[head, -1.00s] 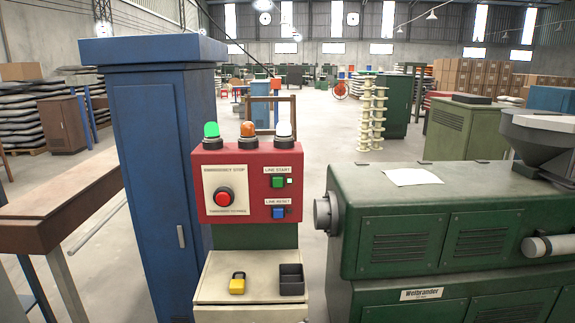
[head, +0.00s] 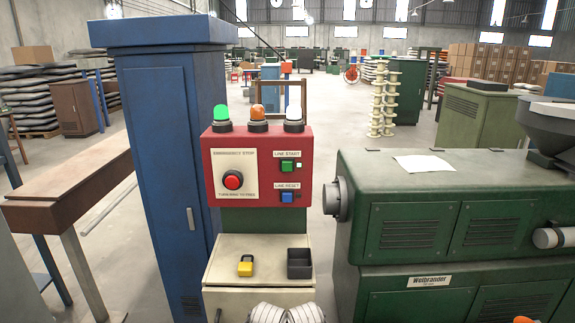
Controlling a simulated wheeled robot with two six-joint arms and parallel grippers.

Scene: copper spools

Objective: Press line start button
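The red control panel (head: 262,140) stands upright near the middle of the head view. Its green line start button (head: 287,166) is at the upper right, under a LINE START label, with a small pale square beside it. The blue line reset button (head: 287,197) is below it. The round red emergency stop button (head: 233,180) is on a cream plate at the left. Green, orange and white lamps stand on top, and the green lamp (head: 221,114) looks bright. I see neither gripper's fingers, and nothing touches the buttons.
A cream shelf below the panel holds a yellow padlock (head: 246,265) and a black open box (head: 300,263). A tall blue cabinet (head: 165,150) stands at the left, a green machine (head: 440,215) at the right. A pale ribbed part (head: 286,314) shows at the bottom edge.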

